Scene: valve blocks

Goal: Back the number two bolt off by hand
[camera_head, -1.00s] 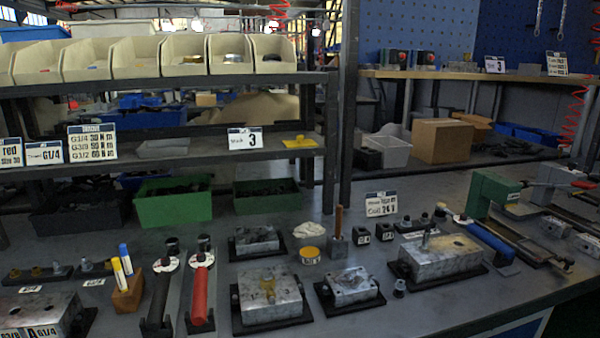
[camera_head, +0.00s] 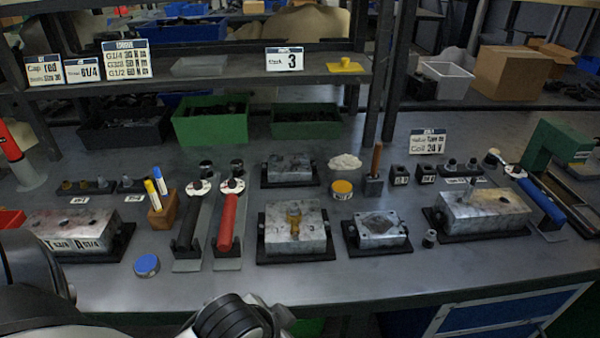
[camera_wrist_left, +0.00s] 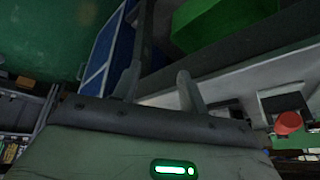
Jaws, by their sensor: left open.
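A metal valve block (camera_head: 282,238) sits on a black base plate in the middle of the bench. I cannot tell which bolt is number two. My left gripper (camera_wrist_left: 158,88) is open and empty in the left wrist view, away from the blocks. My right gripper is not in view.
Two torque wrenches, black-handled (camera_head: 190,222) and red-handled (camera_head: 228,222), lie left of the middle block. A blue-lidded tin (camera_head: 147,265) is near the front. Left is a block marked T and A (camera_head: 75,232). Green bins (camera_head: 210,121) stand behind. Bare bench (camera_head: 400,275) lies in front.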

